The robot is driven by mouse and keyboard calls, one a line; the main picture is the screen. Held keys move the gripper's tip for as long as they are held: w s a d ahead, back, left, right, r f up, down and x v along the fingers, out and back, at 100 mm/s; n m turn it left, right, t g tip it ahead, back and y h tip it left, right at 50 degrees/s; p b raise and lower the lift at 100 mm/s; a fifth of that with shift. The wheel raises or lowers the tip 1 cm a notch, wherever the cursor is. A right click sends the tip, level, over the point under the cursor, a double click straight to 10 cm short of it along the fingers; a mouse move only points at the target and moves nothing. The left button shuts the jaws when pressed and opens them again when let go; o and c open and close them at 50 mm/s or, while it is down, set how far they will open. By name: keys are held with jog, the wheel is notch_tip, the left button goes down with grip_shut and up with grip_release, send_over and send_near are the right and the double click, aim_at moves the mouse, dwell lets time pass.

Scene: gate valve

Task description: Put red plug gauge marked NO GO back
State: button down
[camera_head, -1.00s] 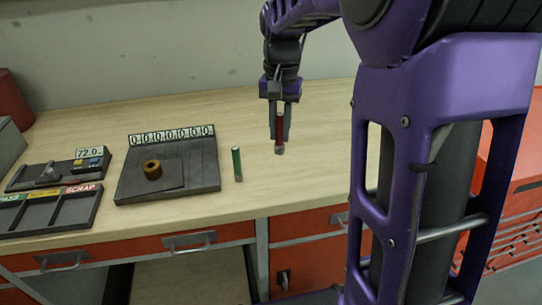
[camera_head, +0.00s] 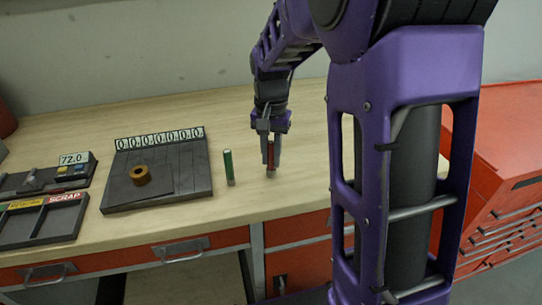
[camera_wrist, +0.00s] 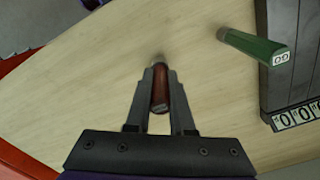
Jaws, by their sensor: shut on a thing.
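The red plug gauge (camera_head: 271,160) is upright between the fingers of my gripper (camera_head: 272,160), which is shut on it. Its lower end is at or just above the wooden bench top; I cannot tell if it touches. The gauge also shows in the wrist view (camera_wrist: 159,90), between both fingers (camera_wrist: 159,85), with its metal end pointing away. Its marking is not readable. The green plug gauge (camera_head: 228,167) stands upright on the bench to the left of my gripper. The wrist view also shows this green gauge (camera_wrist: 262,47), apart from my fingers.
A dark slotted board (camera_head: 190,187) with a number strip and a brass-coloured ring (camera_head: 140,175) lies left of the green gauge. A sorting tray (camera_head: 62,222) and a display device (camera_head: 75,170) are farther left. The bench (camera_head: 310,150) is clear around the red gauge.

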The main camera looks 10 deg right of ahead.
jog(key=shift+f, duration=0.15)
jog(key=c, duration=0.8)
grip_release()
notch_tip(320, 180, up, 12)
jog(key=shift+r+p, duration=0.2)
jog(key=shift+p, duration=0.55)
